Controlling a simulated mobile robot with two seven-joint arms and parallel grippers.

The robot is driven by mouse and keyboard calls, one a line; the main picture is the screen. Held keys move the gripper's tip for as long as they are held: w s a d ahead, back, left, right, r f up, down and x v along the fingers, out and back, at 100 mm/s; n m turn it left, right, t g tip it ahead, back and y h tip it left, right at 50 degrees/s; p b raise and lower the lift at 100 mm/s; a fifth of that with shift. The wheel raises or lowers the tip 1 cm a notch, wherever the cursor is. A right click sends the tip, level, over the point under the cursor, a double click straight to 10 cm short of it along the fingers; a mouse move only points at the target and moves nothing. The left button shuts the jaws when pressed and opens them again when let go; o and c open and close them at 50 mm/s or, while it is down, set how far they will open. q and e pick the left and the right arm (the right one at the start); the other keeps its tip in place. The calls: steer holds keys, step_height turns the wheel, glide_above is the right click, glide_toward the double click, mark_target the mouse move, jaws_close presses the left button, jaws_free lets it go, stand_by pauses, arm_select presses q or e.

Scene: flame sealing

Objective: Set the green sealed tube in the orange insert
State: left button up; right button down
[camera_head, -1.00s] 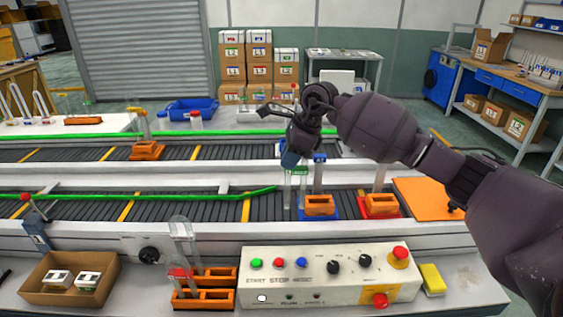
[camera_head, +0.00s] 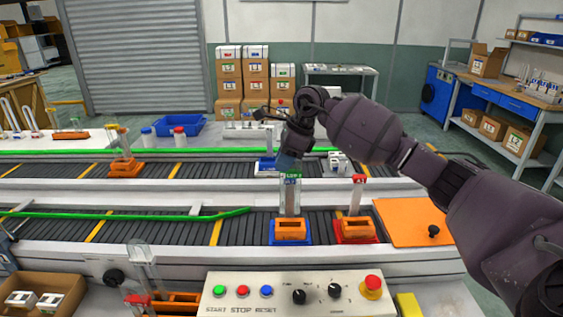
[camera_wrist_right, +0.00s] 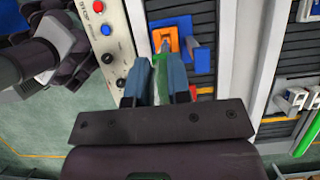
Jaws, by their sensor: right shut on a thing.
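My right gripper (camera_head: 288,163) is shut on the green sealed tube (camera_head: 291,184), a clear upright tube with a green band near the top. The tube hangs above the orange insert (camera_head: 290,230), which sits on a blue carrier (camera_head: 273,241) on the near conveyor. In the right wrist view the gripper's two fingers (camera_wrist_right: 160,88) hold the tube. The orange insert (camera_wrist_right: 158,34) lies just beyond the fingertips there, on the blue carrier (camera_wrist_right: 182,25). I cannot tell whether the tube's lower end touches the insert. My left gripper is not in view.
Right of it, a red carrier (camera_head: 372,238) bears another orange insert (camera_head: 358,228) and a red-topped tube (camera_head: 358,190). An orange plate (camera_head: 410,222) lies farther right. The control panel (camera_head: 260,308) stands in front, and a green rail (camera_head: 130,214) runs along the near conveyor to the left.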

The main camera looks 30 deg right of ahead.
mark_target(288, 176)
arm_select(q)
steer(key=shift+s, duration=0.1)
arm_select(e)
steer(key=shift+f, duration=0.1)
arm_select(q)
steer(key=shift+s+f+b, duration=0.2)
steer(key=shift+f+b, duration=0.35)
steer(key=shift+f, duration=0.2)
arm_select(e)
steer(key=shift+f, duration=1.45)
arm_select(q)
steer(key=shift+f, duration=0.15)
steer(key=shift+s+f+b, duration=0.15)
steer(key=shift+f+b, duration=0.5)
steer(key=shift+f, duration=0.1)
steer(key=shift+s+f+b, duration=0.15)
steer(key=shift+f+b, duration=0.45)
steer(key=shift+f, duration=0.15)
arm_select(e)
steer(key=shift+f, duration=2.05)
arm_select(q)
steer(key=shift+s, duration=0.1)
arm_select(e)
steer(key=c, duration=1)
jaws_free()
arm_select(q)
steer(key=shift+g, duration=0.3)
